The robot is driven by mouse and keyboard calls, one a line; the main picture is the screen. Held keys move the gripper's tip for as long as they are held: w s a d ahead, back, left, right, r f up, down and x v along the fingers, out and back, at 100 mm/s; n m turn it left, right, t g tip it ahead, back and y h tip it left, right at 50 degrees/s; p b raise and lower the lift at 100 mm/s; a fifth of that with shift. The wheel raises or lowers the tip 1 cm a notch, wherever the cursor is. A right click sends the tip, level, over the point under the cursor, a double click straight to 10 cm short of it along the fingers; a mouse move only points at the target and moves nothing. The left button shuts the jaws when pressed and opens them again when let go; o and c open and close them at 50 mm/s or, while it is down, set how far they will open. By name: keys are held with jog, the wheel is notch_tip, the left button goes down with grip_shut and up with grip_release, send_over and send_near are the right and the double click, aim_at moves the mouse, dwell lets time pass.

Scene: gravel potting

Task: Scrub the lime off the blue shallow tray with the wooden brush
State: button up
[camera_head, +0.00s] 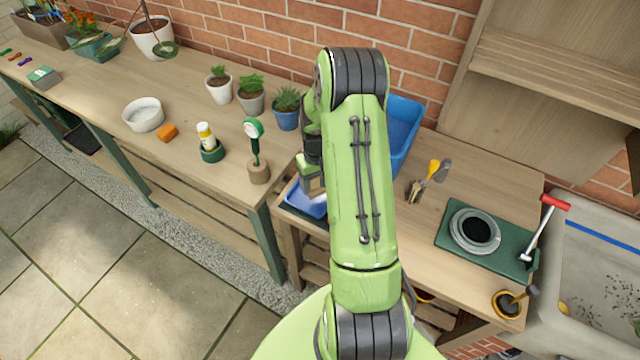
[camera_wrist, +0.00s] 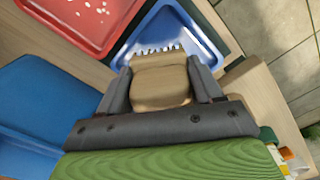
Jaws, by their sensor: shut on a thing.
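My gripper (camera_wrist: 159,70) is shut on the wooden brush (camera_wrist: 160,88), with a finger on each side of its block. The bristles point away from my gripper, over the blue shallow tray (camera_wrist: 213,50). I cannot tell whether they touch it. The tray's floor looks pale in the middle; I cannot make out clear lime patches. In the head view my gripper (camera_head: 313,183) is partly hidden by my arm, above the blue shallow tray (camera_head: 303,200) at the bench's left front corner. Part of that tray is covered by my arm.
A red tray (camera_wrist: 108,38) with pale specks lies beside the blue one. A deep blue bin (camera_head: 408,118) stands behind my arm. A brown-based green tool (camera_head: 257,170) stands on the left bench.

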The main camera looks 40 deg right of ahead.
jog(key=shift+r+p, duration=1.5)
jog(key=shift+r, duration=1.05)
